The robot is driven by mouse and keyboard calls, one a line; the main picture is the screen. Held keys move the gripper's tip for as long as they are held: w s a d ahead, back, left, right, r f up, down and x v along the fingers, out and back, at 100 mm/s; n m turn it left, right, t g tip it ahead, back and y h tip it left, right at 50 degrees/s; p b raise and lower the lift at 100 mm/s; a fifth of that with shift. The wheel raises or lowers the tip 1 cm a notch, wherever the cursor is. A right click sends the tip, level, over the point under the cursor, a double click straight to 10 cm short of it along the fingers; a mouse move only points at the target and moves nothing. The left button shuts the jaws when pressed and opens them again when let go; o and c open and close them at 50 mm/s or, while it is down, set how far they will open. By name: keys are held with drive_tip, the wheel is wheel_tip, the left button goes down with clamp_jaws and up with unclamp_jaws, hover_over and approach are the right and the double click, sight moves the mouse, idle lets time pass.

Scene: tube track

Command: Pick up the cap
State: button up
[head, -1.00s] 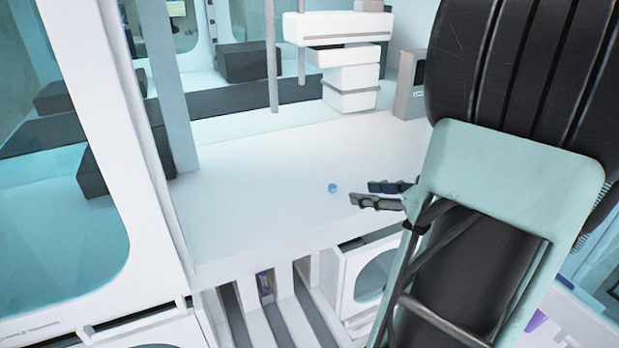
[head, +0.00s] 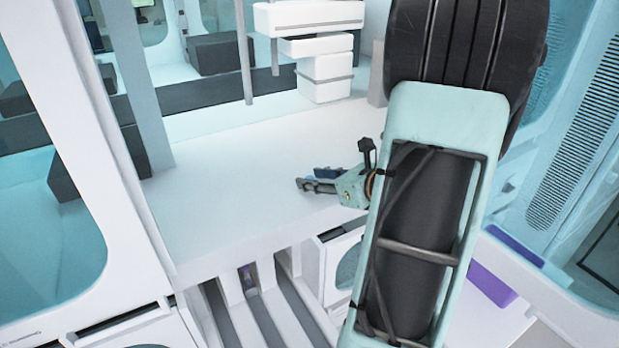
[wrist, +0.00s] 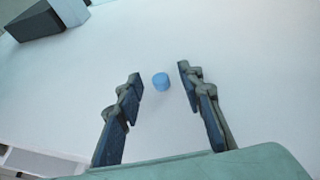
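The cap (wrist: 161,81) is a small blue cylinder on the white counter. In the wrist view it lies between the lines of my two fingers, around the level of their tips, with clear space on both sides. My gripper (wrist: 160,77) is open and empty there.
The white counter (head: 230,180) is mostly bare around the gripper. A white stacked machine (head: 325,75) with thin vertical posts stands at the back. A dark block (wrist: 45,22) sits at the upper left of the wrist view. The counter's front edge is close below the gripper.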

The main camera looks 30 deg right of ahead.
drive_tip(key=shift+w, duration=0.15)
drive_tip(key=c, duration=0.8)
drive_tip(key=shift+o, duration=0.2)
